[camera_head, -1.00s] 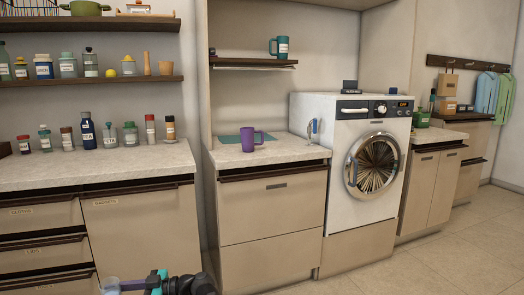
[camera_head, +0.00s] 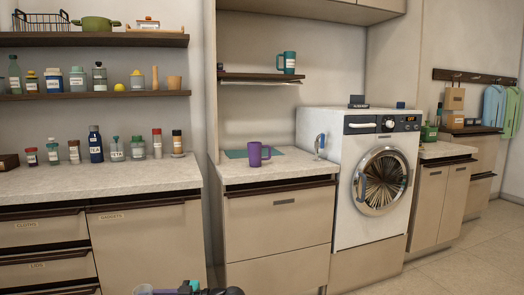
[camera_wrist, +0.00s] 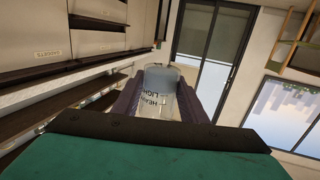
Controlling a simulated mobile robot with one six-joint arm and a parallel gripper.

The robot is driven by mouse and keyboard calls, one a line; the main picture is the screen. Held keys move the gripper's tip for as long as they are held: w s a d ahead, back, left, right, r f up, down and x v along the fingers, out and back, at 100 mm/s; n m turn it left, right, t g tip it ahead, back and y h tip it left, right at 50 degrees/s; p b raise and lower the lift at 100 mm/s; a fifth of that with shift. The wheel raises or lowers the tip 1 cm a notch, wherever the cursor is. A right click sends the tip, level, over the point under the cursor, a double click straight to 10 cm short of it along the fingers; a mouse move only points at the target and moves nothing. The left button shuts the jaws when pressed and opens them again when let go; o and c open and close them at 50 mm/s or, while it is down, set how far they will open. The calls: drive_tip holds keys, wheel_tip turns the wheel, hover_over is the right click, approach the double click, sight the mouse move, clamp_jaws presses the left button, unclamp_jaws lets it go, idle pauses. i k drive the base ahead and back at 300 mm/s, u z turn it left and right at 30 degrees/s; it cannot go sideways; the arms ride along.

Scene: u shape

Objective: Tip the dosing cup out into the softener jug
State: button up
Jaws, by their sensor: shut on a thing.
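The dosing cup is a small clear cup (camera_wrist: 160,103) with dark printing that reads like HEAVY and LIGHT, upside down in the wrist view. My gripper (camera_wrist: 159,84) is shut on it, one dark finger on each side. A grey-blue band shows at the cup's far end; I cannot tell if it is liquid. In the head view only the top of the cup (camera_head: 143,289) and part of my gripper (camera_head: 170,290) show at the bottom edge, in front of the left cabinets. I cannot make out which vessel is the softener jug.
A purple mug (camera_head: 258,155) stands on the middle counter (camera_head: 240,176), beside the washing machine (camera_head: 335,205). A teal mug (camera_head: 287,63) is on the shelf above. Several bottles and jars line the left counter (camera_head: 60,185). The right floor (camera_head: 460,250) is clear.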

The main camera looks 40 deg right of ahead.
sight(254, 148)
drive_tip(key=u, duration=0.05)
drive_tip(key=i, duration=1)
drive_tip(key=z, duration=0.05)
